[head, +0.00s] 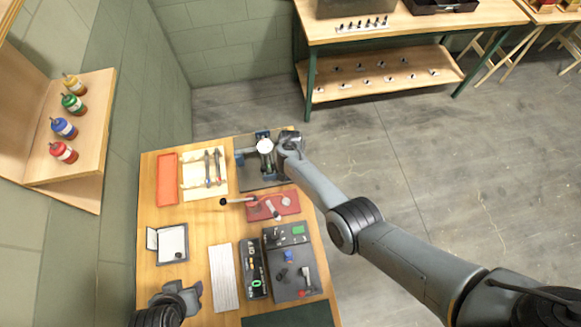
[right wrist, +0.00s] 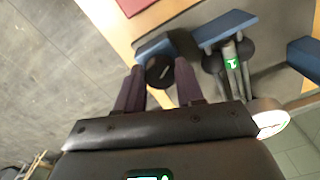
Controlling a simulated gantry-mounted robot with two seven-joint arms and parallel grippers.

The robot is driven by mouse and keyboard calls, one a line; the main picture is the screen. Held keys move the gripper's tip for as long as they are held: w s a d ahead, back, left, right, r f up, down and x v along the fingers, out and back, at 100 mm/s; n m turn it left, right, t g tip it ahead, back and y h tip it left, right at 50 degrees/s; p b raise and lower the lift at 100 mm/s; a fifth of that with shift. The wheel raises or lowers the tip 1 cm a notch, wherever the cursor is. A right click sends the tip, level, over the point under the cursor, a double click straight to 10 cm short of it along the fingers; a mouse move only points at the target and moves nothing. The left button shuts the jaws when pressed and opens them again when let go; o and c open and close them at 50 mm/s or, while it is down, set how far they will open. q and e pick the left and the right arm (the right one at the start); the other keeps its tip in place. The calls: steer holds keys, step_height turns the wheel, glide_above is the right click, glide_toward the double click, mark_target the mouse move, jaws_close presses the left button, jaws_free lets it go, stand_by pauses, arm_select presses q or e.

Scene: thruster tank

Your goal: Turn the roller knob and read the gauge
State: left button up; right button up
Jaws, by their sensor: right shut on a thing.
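The round white-faced gauge (head: 265,146) stands on the device with blue parts at the table's far right corner. Its face also shows at a steep slant in the right wrist view (right wrist: 271,123), where I cannot read its value. My right gripper (right wrist: 158,68) is shut on the dark round knob (right wrist: 160,74), which has a pale mark on its face and sits beside a blue block. In the head view my right gripper (head: 285,146) is just right of the gauge and hides the knob. My left gripper (head: 185,298) is over the table's near left, its jaws unclear.
A red tray (head: 167,180) and a cream mat (head: 190,190) with tools lie left of the device. A red plate (head: 272,207) with a lever, a black control box (head: 287,236) and a white keyboard-like strip (head: 223,278) lie nearer. Bottles stand on the left wall shelf (head: 70,190).

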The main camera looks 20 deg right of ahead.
steer(key=m, duration=0.3)
steer(key=shift+a+m+b, duration=0.1)
steer(key=shift+m+b, duration=0.3)
steer(key=m+b, duration=0.1)
steer(key=m, duration=0.3)
steer(key=shift+w, duration=0.1)
steer(key=shift+r+m, duration=0.1)
steer(key=shift+m, duration=0.2)
steer(key=o, duration=1)
steer(key=shift+o, duration=0.2)
step_height(320, 180, up, 11)
steer(key=p, duration=0.3)
steer(key=shift+p, duration=0.4)
